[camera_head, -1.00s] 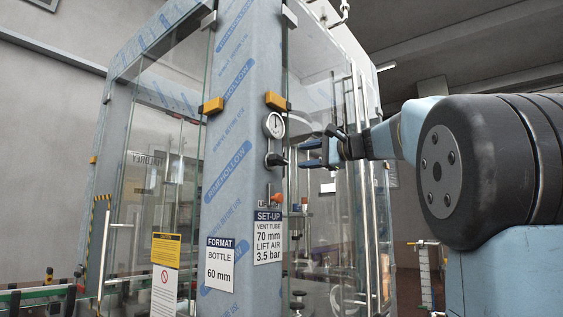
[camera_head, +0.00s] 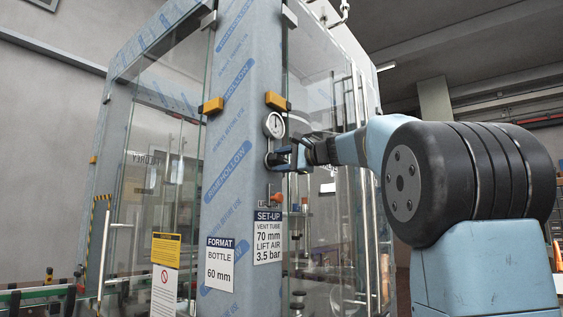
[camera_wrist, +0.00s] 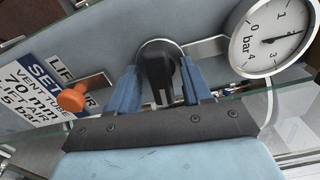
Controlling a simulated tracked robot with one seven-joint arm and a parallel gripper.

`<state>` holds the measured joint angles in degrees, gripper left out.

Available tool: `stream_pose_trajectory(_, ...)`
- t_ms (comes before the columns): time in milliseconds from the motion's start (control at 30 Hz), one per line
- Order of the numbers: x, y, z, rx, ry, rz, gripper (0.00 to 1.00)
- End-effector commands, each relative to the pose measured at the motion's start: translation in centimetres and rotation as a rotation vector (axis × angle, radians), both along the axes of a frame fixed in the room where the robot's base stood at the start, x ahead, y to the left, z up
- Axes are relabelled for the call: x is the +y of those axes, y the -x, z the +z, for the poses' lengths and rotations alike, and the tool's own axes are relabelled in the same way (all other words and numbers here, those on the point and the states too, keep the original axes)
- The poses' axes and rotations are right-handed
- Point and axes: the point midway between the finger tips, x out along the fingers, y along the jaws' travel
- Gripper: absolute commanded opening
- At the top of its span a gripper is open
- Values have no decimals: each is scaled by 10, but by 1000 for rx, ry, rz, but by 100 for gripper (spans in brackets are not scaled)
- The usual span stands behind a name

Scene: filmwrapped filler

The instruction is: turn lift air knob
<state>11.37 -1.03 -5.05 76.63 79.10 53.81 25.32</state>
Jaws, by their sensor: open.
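The lift air knob (camera_wrist: 157,72) is black. It sits on the film-wrapped column (camera_head: 232,140), below the round pressure gauge (camera_head: 274,125). In the wrist view the knob stands between the two blue fingers of my gripper (camera_wrist: 160,85), which are open on either side of it. Whether they touch it I cannot tell. In the head view my gripper (camera_head: 284,158) reaches the column from the right and hides most of the knob. The gauge dial (camera_wrist: 272,38), marked in bar, shows its needle near 2 in the wrist view.
An orange knob on a lever (camera_head: 277,198) sits below, above the SET-UP sign (camera_head: 268,238) reading lift air 3.5 bar. A FORMAT sign (camera_head: 220,264) hangs to its left. Glass door panels with a vertical handle (camera_head: 364,190) are close on the right.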

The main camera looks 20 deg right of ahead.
Motion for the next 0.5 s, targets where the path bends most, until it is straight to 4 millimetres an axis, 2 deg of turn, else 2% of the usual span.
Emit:
stream_pose_trajectory(67,0,0,0,0,0,0,44)
stream_pose_trajectory(500,0,0,-1,2,1,1,2)
